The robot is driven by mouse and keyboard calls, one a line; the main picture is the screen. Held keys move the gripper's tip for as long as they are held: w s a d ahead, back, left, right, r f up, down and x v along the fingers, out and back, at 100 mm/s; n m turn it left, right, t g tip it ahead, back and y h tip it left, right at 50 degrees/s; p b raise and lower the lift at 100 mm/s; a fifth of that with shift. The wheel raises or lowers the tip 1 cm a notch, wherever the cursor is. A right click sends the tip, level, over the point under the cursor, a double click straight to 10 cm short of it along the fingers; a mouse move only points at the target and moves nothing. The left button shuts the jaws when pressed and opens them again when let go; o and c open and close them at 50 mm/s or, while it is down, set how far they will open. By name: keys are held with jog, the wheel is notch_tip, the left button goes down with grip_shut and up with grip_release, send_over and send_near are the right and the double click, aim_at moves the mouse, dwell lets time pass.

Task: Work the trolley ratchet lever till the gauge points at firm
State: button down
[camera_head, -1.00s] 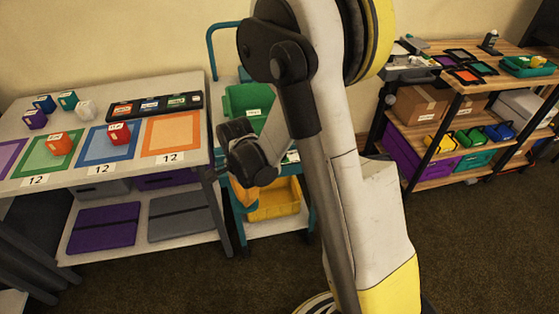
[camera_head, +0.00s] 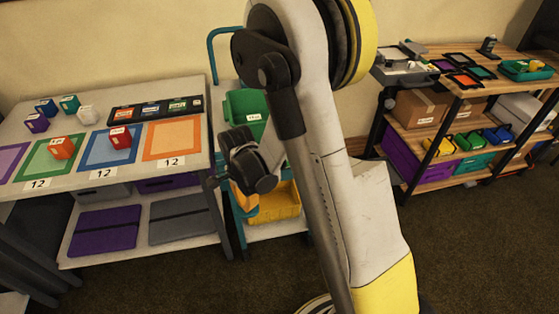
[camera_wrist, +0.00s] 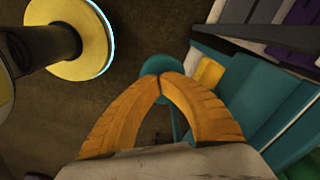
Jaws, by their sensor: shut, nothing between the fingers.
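The trolley (camera_head: 240,225) has a teal frame and stands between the two tables, partly hidden behind my arm. In the wrist view its teal panels (camera_wrist: 262,95) fill the right side. My gripper (camera_wrist: 160,77) has orange fingers that meet at their tips, shut and empty. A rounded teal piece (camera_wrist: 152,88) shows behind the fingertips, with a thin teal bar below it between the fingers. It may be the ratchet lever; I cannot tell whether the fingers touch it. I cannot make out the gauge in either view.
A green bin (camera_head: 241,104) and a yellow bin (camera_head: 283,205) sit on the trolley. The sorting table (camera_head: 60,182) with colored blocks stands close on its left. A wooden shelf unit (camera_head: 510,88) stands at the right. Dark floor (camera_head: 480,250) is open at the front right.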

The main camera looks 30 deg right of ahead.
notch_tip(320, 180, up, 7)
jog(key=p, duration=0.4)
jog(key=shift+f, duration=0.1)
dwell(1.4)
jog(key=s+r+n+t, duration=0.3)
jog(key=s+r+n, duration=0.3)
jog(key=r, duration=0.5)
jog(key=s+r+n+t, duration=0.4)
jog(key=s+r+n, duration=0.2)
jog(key=r+n, duration=0.3)
notch_tip(320, 180, up, 2)
jog(key=shift+s+r+n, duration=0.15)
jog(key=shift+s+n, duration=0.15)
jog(key=shift+s, duration=0.1)
dwell(0.3)
